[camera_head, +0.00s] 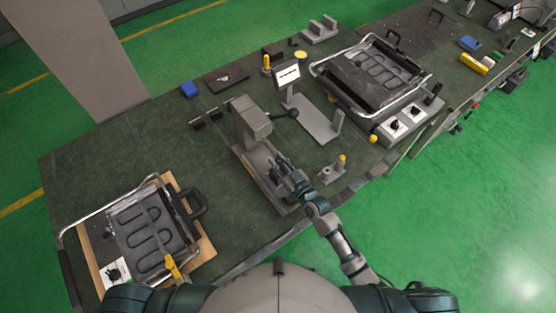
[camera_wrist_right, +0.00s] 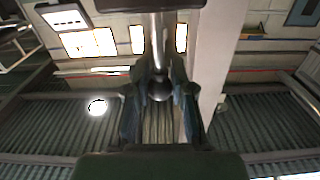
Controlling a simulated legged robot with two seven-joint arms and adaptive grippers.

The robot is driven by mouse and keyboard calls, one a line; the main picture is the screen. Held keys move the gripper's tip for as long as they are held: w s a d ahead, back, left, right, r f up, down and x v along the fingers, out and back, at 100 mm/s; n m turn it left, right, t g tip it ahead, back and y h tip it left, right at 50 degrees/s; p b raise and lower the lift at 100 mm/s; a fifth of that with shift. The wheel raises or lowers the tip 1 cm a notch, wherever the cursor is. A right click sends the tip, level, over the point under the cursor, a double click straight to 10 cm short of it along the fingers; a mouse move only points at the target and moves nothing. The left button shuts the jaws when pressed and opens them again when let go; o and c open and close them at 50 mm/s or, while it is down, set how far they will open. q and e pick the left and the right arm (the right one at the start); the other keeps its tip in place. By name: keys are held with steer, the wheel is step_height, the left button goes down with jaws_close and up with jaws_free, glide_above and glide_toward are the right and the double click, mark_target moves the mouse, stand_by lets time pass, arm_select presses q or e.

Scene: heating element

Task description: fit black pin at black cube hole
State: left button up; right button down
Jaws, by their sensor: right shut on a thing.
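My right gripper (camera_head: 281,164) is over the grey bench device (camera_head: 254,122), close to its long base. In the right wrist view the fingers (camera_wrist_right: 160,100) are closed around a dark ball knob (camera_wrist_right: 160,90) with a shiny metal shaft (camera_wrist_right: 158,40) above it. I cannot tell from the head view what this knob belongs to. Small dark blocks (camera_head: 198,124) lie left of the device, and a black block (camera_head: 272,51) stands at the back of the table. I cannot make out a black pin or a cube hole. My left gripper is not in view.
A heating-element tray (camera_head: 150,228) lies at the left front and another unit (camera_head: 375,72) at the right back. A grey plate with a screen (camera_head: 288,76) stands behind the device. A yellow-topped fixture (camera_head: 333,170) is right of my gripper.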

steer(key=shift+f+b, duration=0.7)
steer(key=shift+f, duration=0.3)
steer(key=c, duration=0.9)
jaws_free()
steer(key=v, duration=1.1)
steer(key=shift+s+d, duration=0.25)
steer(key=shift+d, duration=0.05)
steer(key=shift+s+d, duration=0.15)
steer(key=shift+d, duration=0.2)
steer(key=shift+a, duration=0.65)
